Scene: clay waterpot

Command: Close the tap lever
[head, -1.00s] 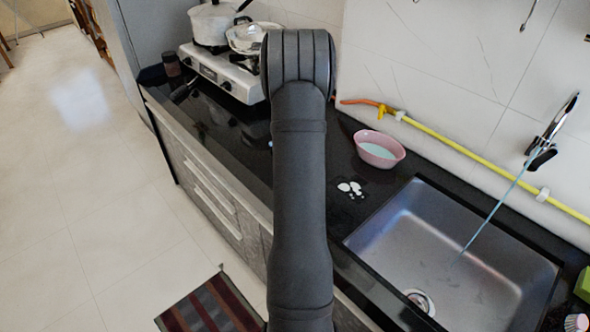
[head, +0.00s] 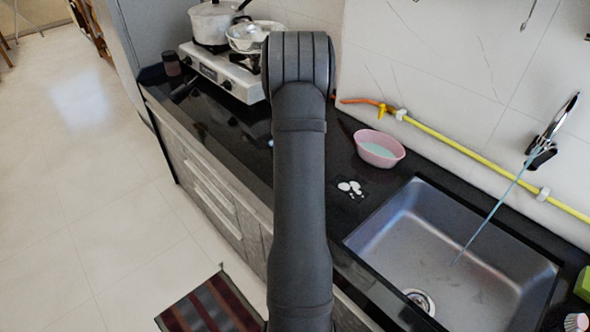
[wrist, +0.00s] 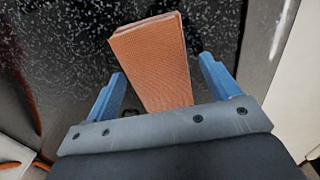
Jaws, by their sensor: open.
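The tap (head: 545,140) is mounted on the white wall above the sink at the right of the head view. A thin stream of water (head: 492,215) runs from it into the sink. I cannot make out its lever clearly. My gripper (wrist: 162,68) shows only in the wrist view, with its two blue fingers apart. A reddish-brown block-like thing (wrist: 155,65) with a fine texture shows between the fingers. I cannot tell whether either finger touches it. In the head view my gripper is hidden behind my own arm.
The steel sink (head: 385,225) is set in a black counter. A pink bowl (head: 379,149) stands left of it, near white spots. A yellow hose (head: 470,147) runs along the wall. A stove (head: 225,72) with pots is at the back left. Open floor lies left.

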